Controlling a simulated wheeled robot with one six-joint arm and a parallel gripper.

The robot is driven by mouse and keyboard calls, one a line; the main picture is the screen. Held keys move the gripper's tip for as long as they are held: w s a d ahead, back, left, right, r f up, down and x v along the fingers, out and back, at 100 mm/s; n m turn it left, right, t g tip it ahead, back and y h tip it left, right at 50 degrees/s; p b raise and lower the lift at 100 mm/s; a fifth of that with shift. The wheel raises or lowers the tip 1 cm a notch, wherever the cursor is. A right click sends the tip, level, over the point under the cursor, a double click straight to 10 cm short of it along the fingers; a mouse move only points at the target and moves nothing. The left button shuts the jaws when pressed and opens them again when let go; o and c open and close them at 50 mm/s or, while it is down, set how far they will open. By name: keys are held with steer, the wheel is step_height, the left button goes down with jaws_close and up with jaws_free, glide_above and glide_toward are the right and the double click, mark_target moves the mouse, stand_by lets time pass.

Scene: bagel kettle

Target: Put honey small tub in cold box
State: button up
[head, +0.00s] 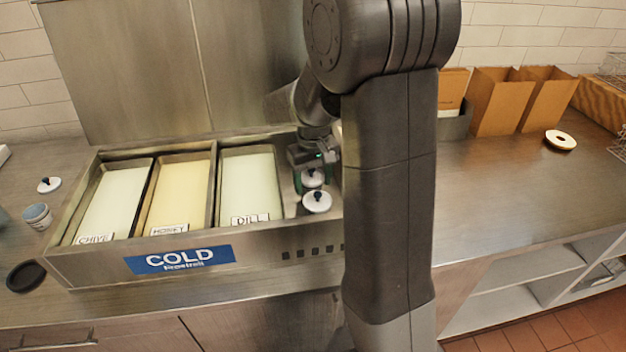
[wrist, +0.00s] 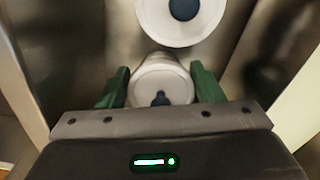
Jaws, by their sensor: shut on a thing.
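The cold box (head: 290,255) stands on the counter with a blue COLD sign on its front. Its bays marked CHIVE, HONEY and DILL hold pale fillings. My gripper (head: 313,172) is down in the bare metal bay at the box's right end. Its green fingers are shut on a small white-lidded tub (wrist: 160,88) with a dark blue knob. No label on this tub is readable. A second white-lidded tub (head: 317,202) stands close by in the same bay and also shows at the top of the wrist view (wrist: 180,18). I cannot tell whether the held tub touches the floor.
A small tub (head: 38,217), a white lid with a blue knob (head: 49,185) and a black round item (head: 26,276) lie left of the box. Brown paper bags (head: 500,100) and a white-and-black ring (head: 560,140) are at the right. The right counter is mostly clear.

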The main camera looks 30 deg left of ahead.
mark_target(313, 178)
steer(key=shift+f, duration=0.25)
steer(key=shift+f, duration=0.15)
steer(key=o, duration=1)
steer(key=shift+r, duration=0.2)
step_height(313, 178, up, 12)
